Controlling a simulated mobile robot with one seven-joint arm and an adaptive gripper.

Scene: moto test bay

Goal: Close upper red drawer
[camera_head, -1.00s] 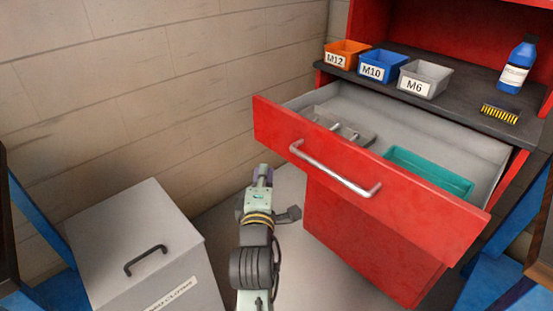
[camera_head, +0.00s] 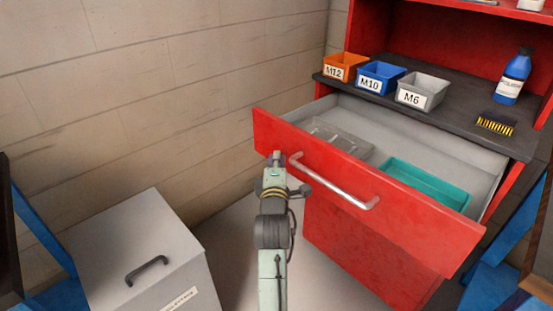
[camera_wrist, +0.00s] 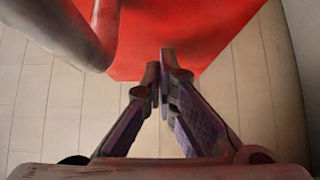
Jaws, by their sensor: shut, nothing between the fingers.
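The upper red drawer (camera_head: 400,220) stands pulled out, with its silver bar handle (camera_head: 335,183) across the front. Inside it are a grey tray (camera_head: 335,137) and a teal tray (camera_head: 425,184). My gripper (camera_head: 278,155) is shut and empty at the left part of the drawer front, left of the handle's left end. In the wrist view my fingertips (camera_wrist: 168,68) meet close together over the red drawer front (camera_wrist: 185,25). The handle (camera_wrist: 75,30) is at upper left there, apart from the fingers. I cannot tell whether the fingertips touch the front.
A grey lidded box (camera_head: 140,250) stands at lower left. Blue frames (camera_head: 505,240) flank both sides.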

